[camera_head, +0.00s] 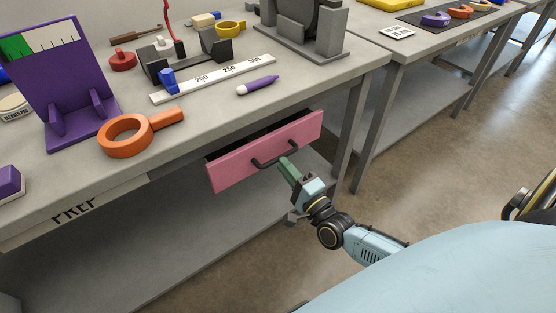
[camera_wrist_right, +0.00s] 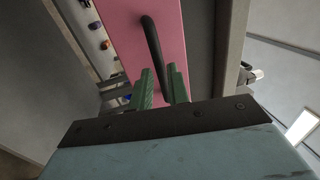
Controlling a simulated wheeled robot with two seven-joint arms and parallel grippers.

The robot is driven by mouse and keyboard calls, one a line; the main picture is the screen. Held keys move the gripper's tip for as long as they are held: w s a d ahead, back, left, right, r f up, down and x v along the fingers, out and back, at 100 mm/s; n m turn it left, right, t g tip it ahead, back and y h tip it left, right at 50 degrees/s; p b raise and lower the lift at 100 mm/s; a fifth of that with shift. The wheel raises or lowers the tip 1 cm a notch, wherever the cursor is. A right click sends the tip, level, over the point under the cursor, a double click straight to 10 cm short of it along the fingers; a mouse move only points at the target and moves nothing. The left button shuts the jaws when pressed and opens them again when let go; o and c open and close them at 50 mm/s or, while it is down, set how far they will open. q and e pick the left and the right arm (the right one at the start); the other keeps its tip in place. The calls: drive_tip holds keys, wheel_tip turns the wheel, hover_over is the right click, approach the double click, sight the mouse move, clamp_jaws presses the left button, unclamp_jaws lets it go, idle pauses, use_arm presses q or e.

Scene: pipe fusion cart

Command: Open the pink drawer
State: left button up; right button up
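The pink drawer (camera_head: 232,168) sits under the front edge of the grey workbench. It is partly pulled out, with a dark gap showing behind the top of its front panel. A dark bar handle (camera_head: 264,162) is on its front, and it also shows in the right wrist view (camera_wrist_right: 152,45). The drawer's inside is mostly hidden. My left gripper is not in view.
The workbench (camera_head: 205,125) carries a purple stand (camera_head: 75,75), an orange ring tool (camera_head: 125,136), a white ruler (camera_head: 215,79) and a purple marker (camera_head: 258,85). A lower shelf (camera_head: 180,245) is beneath. A bench leg (camera_head: 350,130) stands right of the drawer. Floor in front is open.

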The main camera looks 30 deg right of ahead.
sight(278, 157)
drive_tip(key=shift+x, duration=1.95)
clamp_jaws()
